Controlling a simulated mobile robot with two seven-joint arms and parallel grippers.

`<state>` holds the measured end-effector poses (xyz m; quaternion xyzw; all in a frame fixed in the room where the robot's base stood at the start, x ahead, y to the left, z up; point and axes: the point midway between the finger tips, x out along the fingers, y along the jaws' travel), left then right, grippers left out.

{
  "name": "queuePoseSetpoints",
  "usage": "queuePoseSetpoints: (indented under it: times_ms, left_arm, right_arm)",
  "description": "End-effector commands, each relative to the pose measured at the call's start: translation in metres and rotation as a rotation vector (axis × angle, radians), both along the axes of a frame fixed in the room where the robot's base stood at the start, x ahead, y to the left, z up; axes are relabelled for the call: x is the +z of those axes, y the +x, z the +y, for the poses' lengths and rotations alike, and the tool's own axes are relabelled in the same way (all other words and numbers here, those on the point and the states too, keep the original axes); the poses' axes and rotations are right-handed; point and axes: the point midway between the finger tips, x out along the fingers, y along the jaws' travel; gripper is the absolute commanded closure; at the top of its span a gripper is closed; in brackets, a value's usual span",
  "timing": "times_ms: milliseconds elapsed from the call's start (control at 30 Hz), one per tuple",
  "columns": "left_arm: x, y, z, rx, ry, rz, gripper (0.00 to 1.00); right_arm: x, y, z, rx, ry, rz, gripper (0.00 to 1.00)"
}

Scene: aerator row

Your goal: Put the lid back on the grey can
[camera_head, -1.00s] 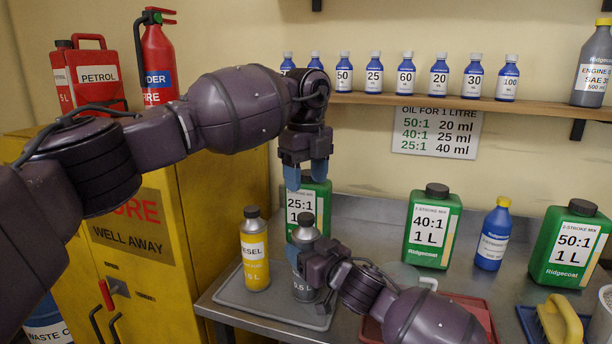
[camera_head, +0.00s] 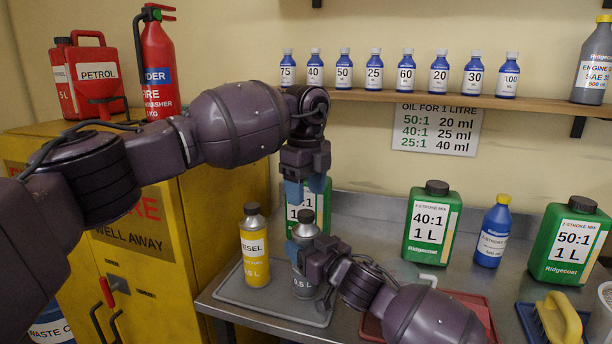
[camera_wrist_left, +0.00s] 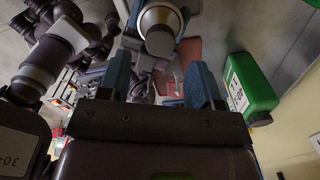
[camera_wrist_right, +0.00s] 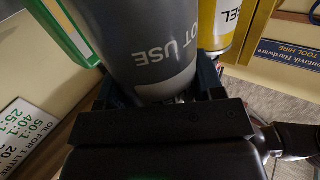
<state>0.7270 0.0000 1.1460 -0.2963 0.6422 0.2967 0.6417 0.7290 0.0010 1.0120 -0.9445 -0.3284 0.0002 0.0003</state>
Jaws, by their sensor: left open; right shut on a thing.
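The grey can (camera_head: 305,287) stands on the grey tray beside the yellow diesel can. A dark, cap-like piece (camera_head: 306,216) shows at its top in the head view; I cannot tell how it sits. My right gripper (camera_head: 308,253) is shut around the can's upper body; the right wrist view shows the grey can (camera_wrist_right: 150,45) between its fingers. My left gripper (camera_head: 305,190) is open and empty, pointing down just above the can's top. No separate loose lid is clear.
The yellow diesel can (camera_head: 254,250) stands close at left on the grey tray (camera_head: 235,292). A green 25:1 container (camera_head: 322,205) is right behind. A red tray (camera_head: 468,306) lies to the right, partly behind my right arm. The green 40:1 container (camera_head: 432,228) stands farther right.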

Motion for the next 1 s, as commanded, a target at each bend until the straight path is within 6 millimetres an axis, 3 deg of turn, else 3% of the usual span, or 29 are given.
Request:
queuePoseSetpoints:
  times_ms: [300,767,1000]
  left_arm:
    - [-0.039,0.0,0.0,-0.001,-0.001,0.001,0.41]
    - [-0.046,0.0,0.0,-0.001,0.0,0.0,0.41]
    - [-0.046,0.0,0.0,-0.001,0.0,0.0,0.78]
  right_arm:
    - [0.0,0.0,0.0,0.0,0.0,0.0,1.0]
    - [0.0,0.0,0.0,0.0,0.0,0.0,1.0]
    - [0.0,0.0,0.0,0.0,0.0,0.0,1.0]
